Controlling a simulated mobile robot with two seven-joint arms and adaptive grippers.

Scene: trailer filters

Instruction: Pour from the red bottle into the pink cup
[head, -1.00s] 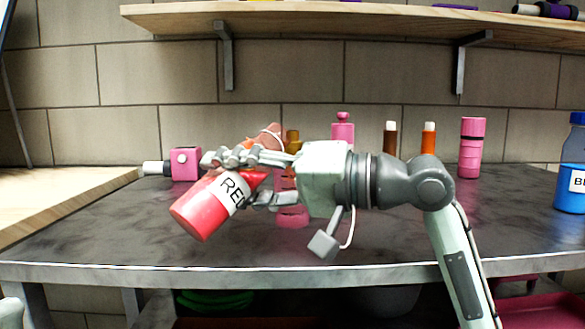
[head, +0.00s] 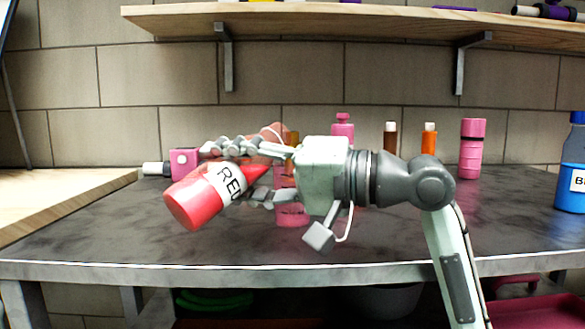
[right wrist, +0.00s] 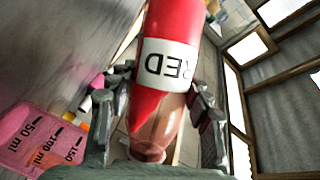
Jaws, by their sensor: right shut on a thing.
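My right gripper (head: 235,173) is shut around the red bottle (head: 192,202), which has a white "RED" label. The bottle is held in the air above the table, steeply tilted, its base pointing lower left and its neck end upper right behind the fingers. In the right wrist view the red bottle (right wrist: 172,22) lies between the fingers, its narrow brownish end towards the camera. The pink cup (head: 292,216) stands on the table behind the gripper, mostly hidden by it. Its millilitre marks show in the right wrist view (right wrist: 40,135). No liquid stream is visible. My left gripper is out of view.
A pink box-like item (head: 183,162) stands at the back left. Several bottles stand along the back, including a pink one (head: 342,130) and an orange one (head: 428,142). A pink cylinder (head: 471,150) and a blue bottle (head: 571,190) are at right. The front table surface (head: 110,225) is clear.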

